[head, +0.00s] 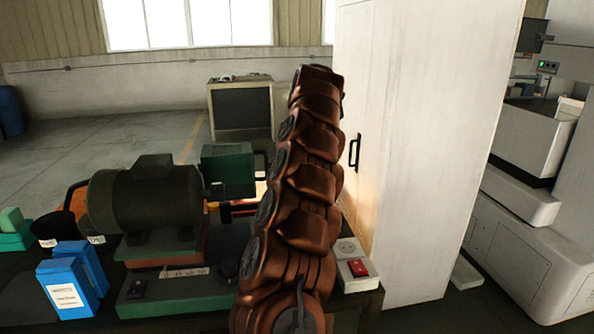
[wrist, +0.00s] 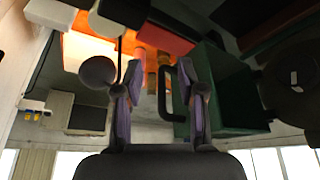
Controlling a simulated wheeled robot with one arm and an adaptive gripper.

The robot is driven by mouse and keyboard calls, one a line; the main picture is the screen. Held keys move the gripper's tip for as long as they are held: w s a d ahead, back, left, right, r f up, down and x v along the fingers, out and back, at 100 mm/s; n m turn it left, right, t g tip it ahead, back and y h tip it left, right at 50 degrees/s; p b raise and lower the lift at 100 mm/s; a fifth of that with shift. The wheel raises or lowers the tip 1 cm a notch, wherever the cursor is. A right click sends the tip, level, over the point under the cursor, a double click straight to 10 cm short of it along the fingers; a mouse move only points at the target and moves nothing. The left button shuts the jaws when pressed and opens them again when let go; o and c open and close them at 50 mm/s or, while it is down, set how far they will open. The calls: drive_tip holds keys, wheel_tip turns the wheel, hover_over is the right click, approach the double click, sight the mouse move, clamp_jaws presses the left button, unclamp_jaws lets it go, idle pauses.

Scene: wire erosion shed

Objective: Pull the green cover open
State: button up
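The green cover (head: 228,168) is a dark green box at the right end of the dark motor-like machine in the head view. In the wrist view the green cover (wrist: 232,92) fills the right of centre, with a black bar handle (wrist: 161,95) on its left side. My gripper (wrist: 162,82) is open, its two fingers apart. The handle shows between the fingers, closer to the right one. I cannot tell whether they touch it.
A tall white cabinet (head: 420,140) rises right of my arm.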

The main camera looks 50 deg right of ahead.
drive_tip(key=shift+s+a, duration=0.2)
drive_tip(key=shift+s, duration=0.95)
drive_tip(key=shift+s+a, duration=0.2)
drive_tip(key=shift+s, duration=0.95)
